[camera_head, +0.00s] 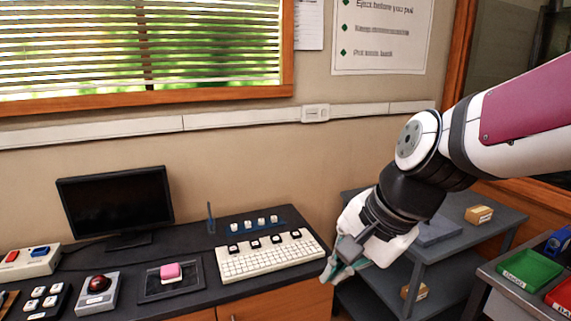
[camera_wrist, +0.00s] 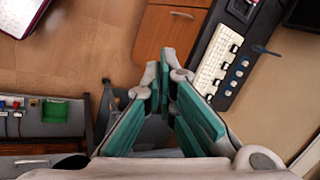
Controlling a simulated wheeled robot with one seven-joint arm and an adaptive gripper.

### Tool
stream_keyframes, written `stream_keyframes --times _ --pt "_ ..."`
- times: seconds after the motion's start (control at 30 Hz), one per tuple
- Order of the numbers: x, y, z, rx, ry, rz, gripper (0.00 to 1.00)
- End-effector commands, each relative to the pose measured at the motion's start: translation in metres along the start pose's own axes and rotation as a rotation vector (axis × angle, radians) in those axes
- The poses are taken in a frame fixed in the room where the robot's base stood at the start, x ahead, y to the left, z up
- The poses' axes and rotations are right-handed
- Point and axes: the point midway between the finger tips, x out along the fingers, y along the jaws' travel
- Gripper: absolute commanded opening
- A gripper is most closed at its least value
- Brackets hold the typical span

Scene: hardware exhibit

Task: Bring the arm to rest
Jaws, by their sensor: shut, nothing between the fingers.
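My gripper (camera_head: 333,274) hangs at the end of my arm, to the right of the keyboard and in front of the grey shelf unit. In the wrist view my gripper (camera_wrist: 162,85) has its green-padded fingers brought together at the tips, with nothing between them. It points down toward the floor beside the wooden cabinet (camera_wrist: 168,38). My arm comes in from the right edge of the head view, bent at the elbow. The gripper appears clear of the desk and of the shelf, though the head view does not show the exact gap.
The grey shelf unit (camera_head: 450,262) carries small boxes. A green tray (camera_head: 531,269) lies at the right. Open floor (camera_wrist: 75,60) shows in the wrist view.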

Motion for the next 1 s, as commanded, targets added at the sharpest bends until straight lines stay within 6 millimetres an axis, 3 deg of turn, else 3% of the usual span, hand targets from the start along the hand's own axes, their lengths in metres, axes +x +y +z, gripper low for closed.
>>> stream_keyframes --times 0.03,0.2,0.4,0.5,0.67,1.0 --pt "-0.016 0.015 0.001 -0.086 0.026 0.002 0.0" --pt "-0.053 0.072 0.008 -0.415 0.108 0.075 0.0" --pt "-0.079 0.128 0.016 -0.708 0.18 0.199 0.0" --pt "-0.085 0.144 0.018 -0.791 0.196 0.246 0.0" --pt "-0.088 0.154 0.02 -0.844 0.203 0.279 0.0" --pt "-0.088 0.154 0.02 -0.845 0.202 0.278 0.0"
